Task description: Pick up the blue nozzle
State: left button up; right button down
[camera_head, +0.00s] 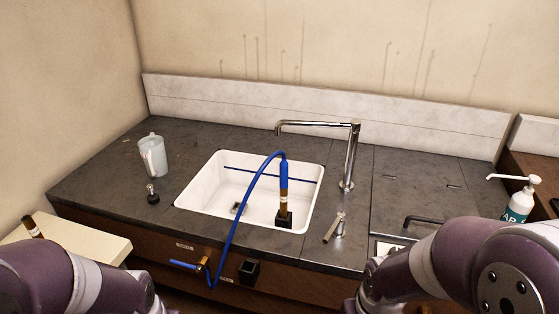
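The blue nozzle (284,176) stands nearly upright inside the white sink (198,208), toward its right side. Its upper part is blue and its lower part is brown with a light band. Its lower end is at a small black block (284,218), which looks like a holder. A blue hose (238,212) arches from its top, over the sink's front edge, down to a brass fitting (205,263) on the cabinet front. Neither gripper is in view.
A chrome faucet (350,155) stands behind and right of the nozzle. A thin blue bar (240,170) crosses the sink. A jug (152,157) and a small dark knob (152,194) stand left. A metal lever (334,228) and a pump bottle (519,204) are right.

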aim_at(284, 165)
jog(key=i+j, duration=0.15)
jog(key=j, duration=0.15)
jog(key=i+j, duration=0.15)
jog(key=j, duration=0.2)
jog(key=i+j+z, duration=0.1)
jog(key=j, duration=0.2)
jog(key=i+j, duration=0.2)
jog(key=j+z, duration=0.2)
jog(key=z, duration=1)
jog(key=i+j, duration=0.4)
jog(key=i, duration=0.05)
